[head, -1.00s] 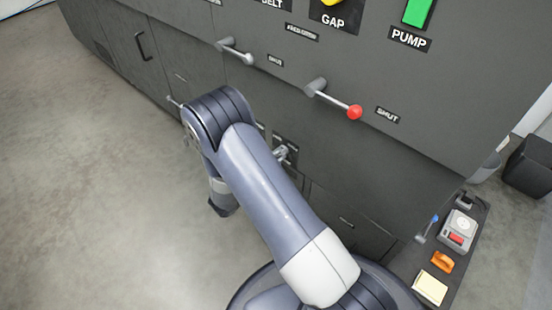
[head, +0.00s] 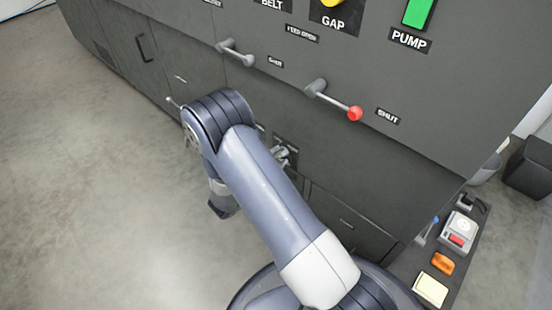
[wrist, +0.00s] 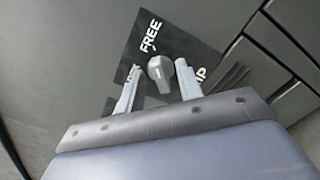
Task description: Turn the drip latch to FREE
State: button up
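The drip latch (wrist: 160,70) shows in the wrist view as a grey rounded knob in front of a dark label plate (wrist: 178,42). The plate reads FREE at the upper left of the knob; another word at the right is partly covered. My gripper (wrist: 157,67) is open, with one pale finger on each side of the knob. A gap shows on the left; the right finger is very close, and I cannot tell if it touches. In the head view my arm hides most of the gripper and latch area.
The dark machine front carries a red-knobbed lever (head: 354,113) by a SHUT label, a grey lever (head: 247,59), and a green PUMP switch (head: 418,12). A tray (head: 402,277) with small items stands at the lower right. The floor (head: 80,190) at left is clear.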

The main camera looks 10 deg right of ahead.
jog(key=p+v, duration=0.3)
jog(key=v, duration=0.7)
jog(key=shift+s+a, duration=0.25)
jog(key=shift+a, duration=0.1)
jog(key=shift+d, duration=0.1)
jog(key=b+x, duration=0.3)
jog(key=x, duration=0.7)
jog(key=shift+w+d, duration=0.3)
jog(key=shift+a, duration=0.1)
